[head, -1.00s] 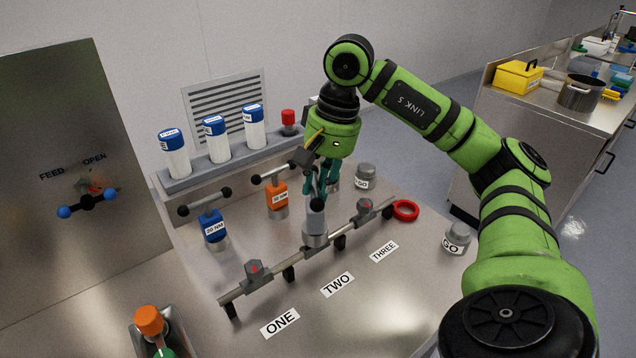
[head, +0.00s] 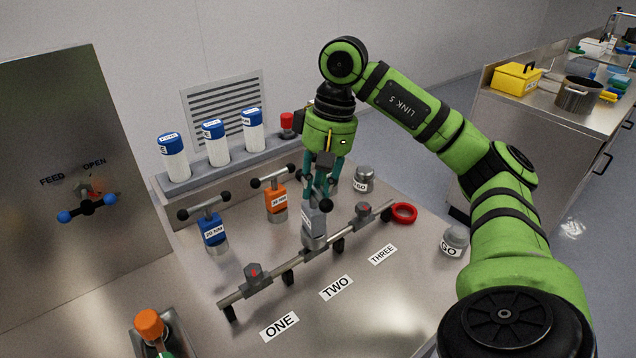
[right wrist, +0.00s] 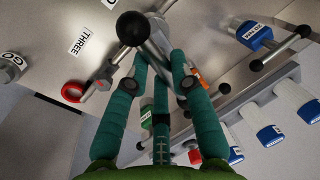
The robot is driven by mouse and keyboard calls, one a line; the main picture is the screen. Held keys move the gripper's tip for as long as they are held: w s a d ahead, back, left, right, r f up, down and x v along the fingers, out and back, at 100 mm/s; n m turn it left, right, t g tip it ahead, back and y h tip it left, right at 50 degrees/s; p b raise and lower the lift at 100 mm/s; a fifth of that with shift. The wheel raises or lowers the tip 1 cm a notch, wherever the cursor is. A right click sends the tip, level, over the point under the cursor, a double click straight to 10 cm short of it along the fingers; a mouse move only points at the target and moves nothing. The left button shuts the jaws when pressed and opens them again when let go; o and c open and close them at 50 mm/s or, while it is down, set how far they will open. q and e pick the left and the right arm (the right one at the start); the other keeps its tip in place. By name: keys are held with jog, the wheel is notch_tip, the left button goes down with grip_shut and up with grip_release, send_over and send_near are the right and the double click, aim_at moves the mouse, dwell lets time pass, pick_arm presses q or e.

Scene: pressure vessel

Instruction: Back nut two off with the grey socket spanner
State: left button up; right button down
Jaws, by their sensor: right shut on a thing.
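The grey socket spanner (head: 313,235) stands about upright over the TWO position (head: 336,288) of the rail; nut two is hidden beneath its socket. My right gripper (head: 318,194) is shut on the spanner's upper part from above. In the right wrist view, the fingers (right wrist: 160,62) close around the spanner's grey bar (right wrist: 158,48), and a black ball end (right wrist: 132,28) sticks out beyond them. I cannot tell how far the socket sits down on the nut. My left gripper is not in view.
Nut one (head: 256,276) and nut three (head: 362,211) sit on the rail with red marks. A blue spanner (head: 212,230) and an orange spanner (head: 276,201) stand behind. A red ring (head: 404,213) lies at the rail's far end. GO weights (head: 456,241) stand right.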

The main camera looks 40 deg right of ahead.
jog(key=shift+r+p, duration=2.75)
jog(key=shift+r, duration=0.7)
jog(key=shift+f, duration=0.1)
